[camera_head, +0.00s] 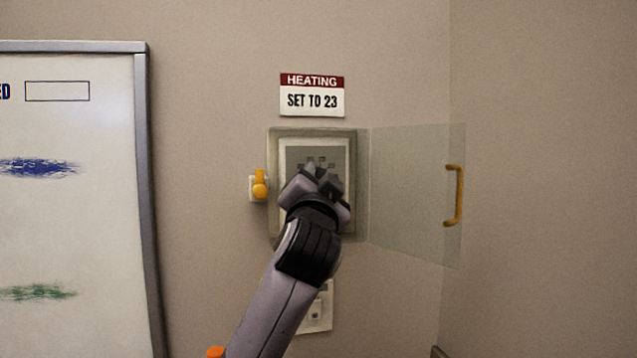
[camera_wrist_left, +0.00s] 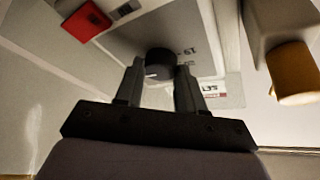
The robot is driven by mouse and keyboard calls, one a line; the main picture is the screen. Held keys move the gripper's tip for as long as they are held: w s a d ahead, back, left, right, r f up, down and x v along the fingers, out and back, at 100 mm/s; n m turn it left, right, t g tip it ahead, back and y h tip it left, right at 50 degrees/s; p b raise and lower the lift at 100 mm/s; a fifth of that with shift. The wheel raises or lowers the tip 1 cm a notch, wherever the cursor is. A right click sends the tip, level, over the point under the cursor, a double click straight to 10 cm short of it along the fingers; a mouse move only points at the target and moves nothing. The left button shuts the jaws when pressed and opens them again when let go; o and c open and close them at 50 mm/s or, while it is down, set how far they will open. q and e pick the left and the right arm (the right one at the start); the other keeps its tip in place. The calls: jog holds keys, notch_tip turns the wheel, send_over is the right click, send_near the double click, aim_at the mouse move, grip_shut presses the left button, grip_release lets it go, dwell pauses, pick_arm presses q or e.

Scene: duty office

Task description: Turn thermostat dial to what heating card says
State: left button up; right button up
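The heating card (camera_head: 312,101) on the wall has a red band and reads "SET TO 23". The thermostat (camera_head: 285,205) hangs below it inside a clear case whose door (camera_head: 410,190) stands open to the right. My left gripper (camera_head: 320,174) is in front of the thermostat and hides its dial in the head view. In the left wrist view the dark round dial (camera_wrist_left: 160,62) sits between the two fingertips of my left gripper (camera_wrist_left: 160,72), which look closed against its sides. A pale mark shows on the dial; the printed numbers beside it are only partly readable. My right gripper is not in view.
The clear door has a yellow handle (camera_head: 454,195). A yellow latch (camera_head: 260,185) is at the case's left side. A whiteboard (camera_head: 75,220) is at the left, and a white wall switch (camera_head: 316,310) is below. A red block (camera_wrist_left: 88,22) shows in the wrist view.

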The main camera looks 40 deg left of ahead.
pick_arm(q)
jog(key=shift+w+d+f+n+g+y+b, duration=0.1)
jog(key=shift+n+g+y+b, duration=0.3)
jog(key=shift+n+y+b, duration=0.8)
jog(key=shift+w+d+f+n+g+y+b, duration=0.1)
jog(key=shift+n+g+y+b, duration=0.35)
jog(key=shift+n+b, duration=1.5)
jog(key=shift+n+g+y+b, duration=0.35)
jog(key=shift+n+y+b, duration=0.65)
jog(key=shift+n, duration=0.95)
jog(key=o, duration=1)
jog(key=shift+o, duration=0.2)
jog(key=b+v, duration=0.2)
jog(key=v, duration=0.5)
